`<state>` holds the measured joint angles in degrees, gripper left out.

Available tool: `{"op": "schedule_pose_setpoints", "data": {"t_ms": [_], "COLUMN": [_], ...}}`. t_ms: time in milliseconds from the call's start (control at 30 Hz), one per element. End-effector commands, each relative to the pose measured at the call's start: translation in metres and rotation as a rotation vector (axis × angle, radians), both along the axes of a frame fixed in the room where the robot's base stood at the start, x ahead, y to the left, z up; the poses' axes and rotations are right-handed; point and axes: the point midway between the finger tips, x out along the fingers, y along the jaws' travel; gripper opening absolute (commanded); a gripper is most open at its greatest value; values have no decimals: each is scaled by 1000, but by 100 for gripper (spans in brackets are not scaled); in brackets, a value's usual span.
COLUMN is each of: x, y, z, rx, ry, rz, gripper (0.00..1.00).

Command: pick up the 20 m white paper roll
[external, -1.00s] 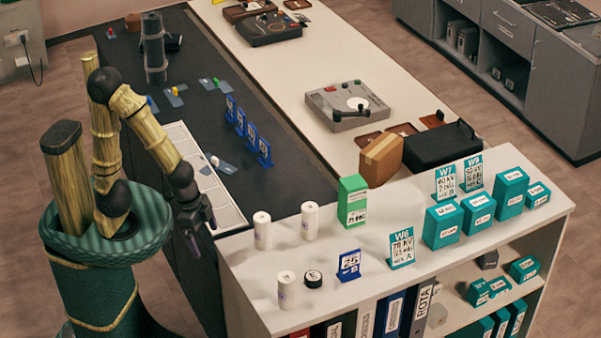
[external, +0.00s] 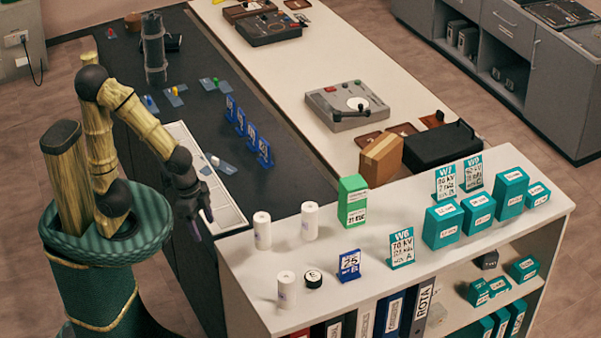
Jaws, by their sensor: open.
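Three white paper rolls stand upright on the white shelf top: one at the back left (external: 262,231), one behind and to its right (external: 309,221), and one near the front edge (external: 286,291). Their print is too small to read, so I cannot tell which is the 20 m roll. My gripper (external: 203,228) is open and empty. It points down left of the shelf top, apart from all three rolls and nearest the back left one.
A blue "25" sign (external: 349,265), a green box (external: 352,202) and a teal W6 sign (external: 401,248) stand to the right. Bare shelf top lies between the rolls.

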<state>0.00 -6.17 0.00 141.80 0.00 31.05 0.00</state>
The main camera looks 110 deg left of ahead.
Motion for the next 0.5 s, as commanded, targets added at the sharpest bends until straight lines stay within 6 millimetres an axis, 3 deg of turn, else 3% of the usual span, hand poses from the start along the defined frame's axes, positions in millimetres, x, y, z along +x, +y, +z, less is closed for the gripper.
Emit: {"op": "schedule_pose_setpoints", "data": {"t_ms": [67,500], "x": [1,33], "y": [0,-9], "z": [5,-27], "rx": [0,-30], "ry": [0,-24], "rz": [4,103], "gripper": [68,68]}}
